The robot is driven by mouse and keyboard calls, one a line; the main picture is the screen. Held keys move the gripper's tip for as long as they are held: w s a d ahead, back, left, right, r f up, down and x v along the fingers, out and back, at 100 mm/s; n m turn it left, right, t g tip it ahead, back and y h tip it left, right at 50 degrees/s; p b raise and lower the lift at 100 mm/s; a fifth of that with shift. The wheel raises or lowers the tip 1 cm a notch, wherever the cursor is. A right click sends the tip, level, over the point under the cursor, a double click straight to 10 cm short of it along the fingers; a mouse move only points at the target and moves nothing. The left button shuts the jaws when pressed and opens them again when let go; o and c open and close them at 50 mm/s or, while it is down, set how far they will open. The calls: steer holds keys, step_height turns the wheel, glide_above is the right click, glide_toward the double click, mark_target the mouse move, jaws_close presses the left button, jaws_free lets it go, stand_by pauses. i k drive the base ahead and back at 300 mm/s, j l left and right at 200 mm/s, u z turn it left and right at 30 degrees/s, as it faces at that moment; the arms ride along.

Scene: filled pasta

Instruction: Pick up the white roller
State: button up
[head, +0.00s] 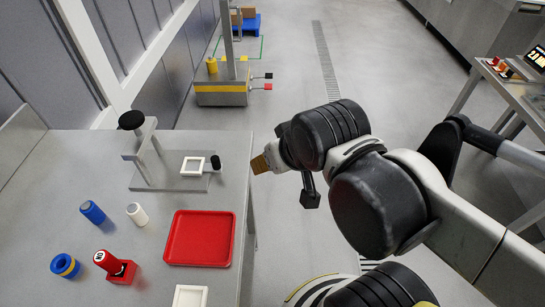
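The white roller (137,214) is a small white cylinder with a grey end face. It lies on the grey table between a blue roller (92,212) and a red tray (200,238), apart from both. My gripper (260,164) is at the end of my arm, just off the table's right edge, to the upper right of the white roller and well away from it. A brownish tip shows at its end.
A metal stand (150,150) with a black knob and a white square frame stands at the table's back. A yellow-grey cart (222,90) stands beyond.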

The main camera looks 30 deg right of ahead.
mark_target(140, 217)
steer(key=k+j+z, duration=0.35)
steer(key=k+z, duration=0.4)
